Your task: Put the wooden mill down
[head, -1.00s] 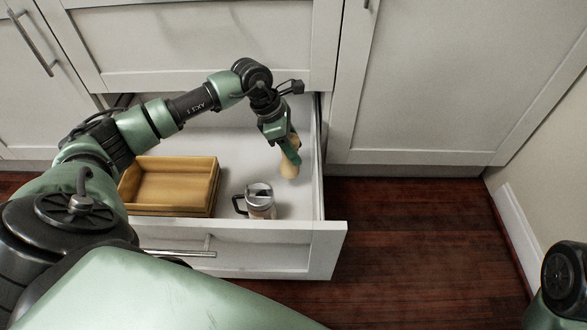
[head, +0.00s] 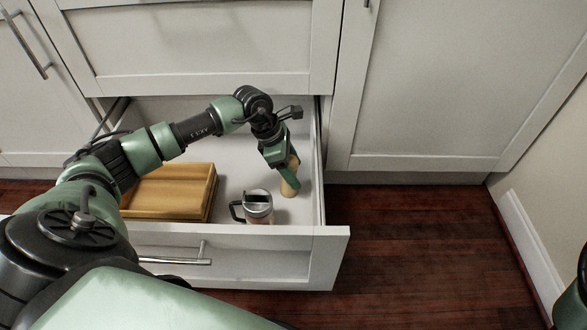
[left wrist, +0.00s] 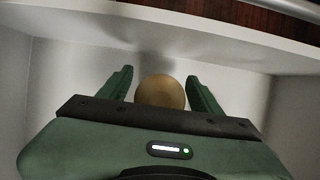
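The wooden mill (head: 290,181) is upright in the right part of the open drawer (head: 237,160), its lower end at or just above the drawer floor; I cannot tell which. My left gripper (head: 287,176) reaches down over it, with a finger in front of part of it. My right gripper is not in view; a piece of my right arm shows at the lower right edge.
A steel mug with a dark handle (head: 258,207) stands left of the mill, near the drawer front. A shallow wooden tray (head: 212,192) lies further left. The drawer's right wall (head: 320,170) is close to the mill. Bare drawer floor lies behind the mug.

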